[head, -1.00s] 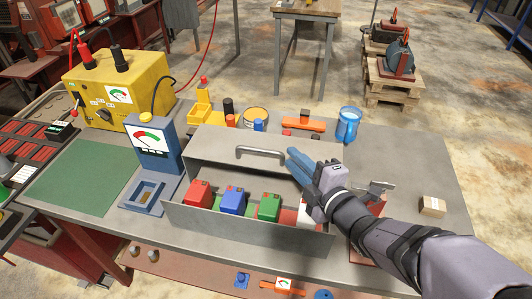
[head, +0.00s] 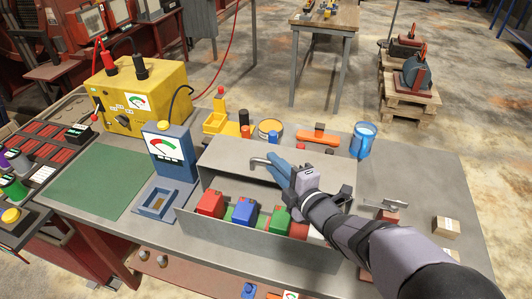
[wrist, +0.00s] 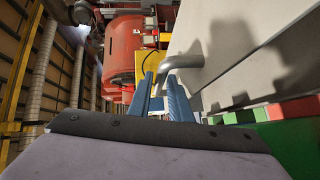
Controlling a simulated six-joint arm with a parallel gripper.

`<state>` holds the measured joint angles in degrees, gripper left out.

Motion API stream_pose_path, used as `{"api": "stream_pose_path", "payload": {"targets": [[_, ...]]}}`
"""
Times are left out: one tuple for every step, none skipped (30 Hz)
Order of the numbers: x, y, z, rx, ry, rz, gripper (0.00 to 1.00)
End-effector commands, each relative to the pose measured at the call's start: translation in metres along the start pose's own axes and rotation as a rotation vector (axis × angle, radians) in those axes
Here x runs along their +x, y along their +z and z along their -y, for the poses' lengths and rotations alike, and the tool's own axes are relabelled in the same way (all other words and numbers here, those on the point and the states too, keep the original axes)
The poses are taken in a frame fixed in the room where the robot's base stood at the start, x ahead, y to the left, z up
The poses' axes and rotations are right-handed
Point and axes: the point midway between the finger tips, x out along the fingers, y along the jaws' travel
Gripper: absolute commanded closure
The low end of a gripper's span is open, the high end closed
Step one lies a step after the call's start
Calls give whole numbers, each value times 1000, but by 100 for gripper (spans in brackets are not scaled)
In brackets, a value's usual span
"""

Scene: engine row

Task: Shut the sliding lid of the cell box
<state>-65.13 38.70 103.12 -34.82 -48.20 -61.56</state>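The grey cell box (head: 238,232) stands on the bench with its front part open. The grey lid (head: 226,155) covers the rear part. Its bent metal handle (head: 258,161) also shows in the wrist view (wrist: 188,62). My gripper (head: 275,160) is at the handle and hides its right part. In the wrist view its blue fingers (wrist: 160,80) are apart, with the handle's end at their tips. I cannot tell whether they touch it.
A blue meter (head: 168,150) stands left of the box, and a yellow instrument (head: 145,98) is behind it. Behind the lid are a tin (head: 270,130), an orange tool (head: 318,136) and a blue cup (head: 362,141). A small carton (head: 446,227) lies at the right.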

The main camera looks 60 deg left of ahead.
Motion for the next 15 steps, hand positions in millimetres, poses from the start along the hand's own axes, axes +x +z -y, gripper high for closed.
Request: {"api": "stream_pose_path", "payload": {"targets": [[8,-1,-1,0,-2,-2,82],[12,-1,-1,0,0,-2,82],[18,-1,-1,0,-1,-2,82],[21,-1,-1,1,-1,-2,82],[25,-1,-1,0,-1,-1,82],[29,0,-1,1,-1,-1,82],[32,0,-1,1,0,-1,82],[35,0,-1,1,-1,-1,82],[38,-1,-1,1,0,-1,82],[40,-1,-1,1,0,-1,82],[42,0,-1,1,0,-1,82],[45,0,0,1,-1,0,82],[46,0,0,1,-1,0,82],[47,0,0,1,-1,0,82],[48,0,0,1,0,0,82]]}}
